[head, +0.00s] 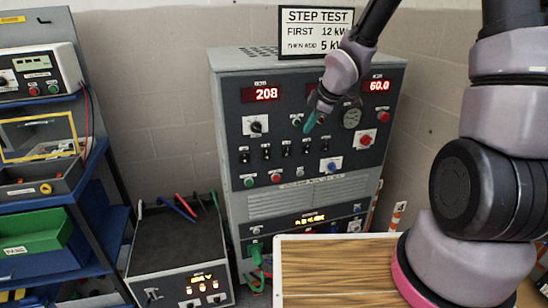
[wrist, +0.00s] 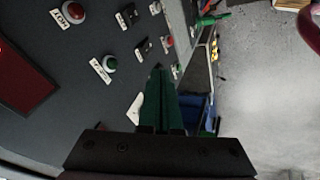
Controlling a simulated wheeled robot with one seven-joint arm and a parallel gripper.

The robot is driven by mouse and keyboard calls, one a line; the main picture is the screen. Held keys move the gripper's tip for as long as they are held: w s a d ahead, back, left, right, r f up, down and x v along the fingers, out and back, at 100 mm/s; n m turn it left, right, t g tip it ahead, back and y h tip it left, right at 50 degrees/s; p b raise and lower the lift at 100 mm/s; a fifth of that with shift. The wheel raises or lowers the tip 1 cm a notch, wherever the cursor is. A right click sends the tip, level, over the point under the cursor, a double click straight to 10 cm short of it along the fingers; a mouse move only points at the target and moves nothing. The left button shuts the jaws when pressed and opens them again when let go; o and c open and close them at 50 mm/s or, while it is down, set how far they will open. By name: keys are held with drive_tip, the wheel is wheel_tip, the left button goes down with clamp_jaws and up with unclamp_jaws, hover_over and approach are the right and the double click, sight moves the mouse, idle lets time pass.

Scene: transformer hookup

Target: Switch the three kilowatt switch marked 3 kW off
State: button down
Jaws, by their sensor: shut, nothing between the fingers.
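The grey load cabinet (head: 228,115) stands in the middle of the head view. A row of small black toggle switches (head: 266,152) crosses its dark front panel. Their labels are too small to read, so I cannot tell which is marked 3 kW. My gripper (head: 310,124) has green fingers, shut and empty, in front of the panel above the right part of that row. In the wrist view the shut fingers (wrist: 161,75) point along the panel. Two black switches (wrist: 143,47) with white labels show ahead, their markings unreadable. I cannot tell whether the fingertips touch anything.
A green button (wrist: 110,63) and a red button (wrist: 75,12) lie left of the fingers in the wrist view. A STEP TEST sign (head: 315,18) stands on the cabinet. A blue shelf rack (head: 118,225) is at left; a wooden-topped surface (head: 335,268) is in front.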

sight(266, 155)
drive_tip(key=s+a+f+n+g+y, duration=0.1)
drive_tip(key=a+f+n+y, duration=0.1)
drive_tip(key=a+f, duration=0.3)
drive_tip(key=shift+a+n, duration=0.35)
drive_tip(key=shift+n, duration=0.45)
drive_tip(key=shift+s+f, duration=0.1)
drive_tip(key=shift+f, duration=0.1)
drive_tip(key=x, duration=0.3)
drive_tip(key=w+x, duration=0.1)
drive_tip(key=x, duration=0.3)
drive_tip(key=w+r+x, duration=0.1)
drive_tip(key=x, duration=0.3)
drive_tip(key=shift+w+a+f, duration=0.1)
drive_tip(key=shift+w+a, duration=0.35)
drive_tip(key=shift+w, duration=0.3)
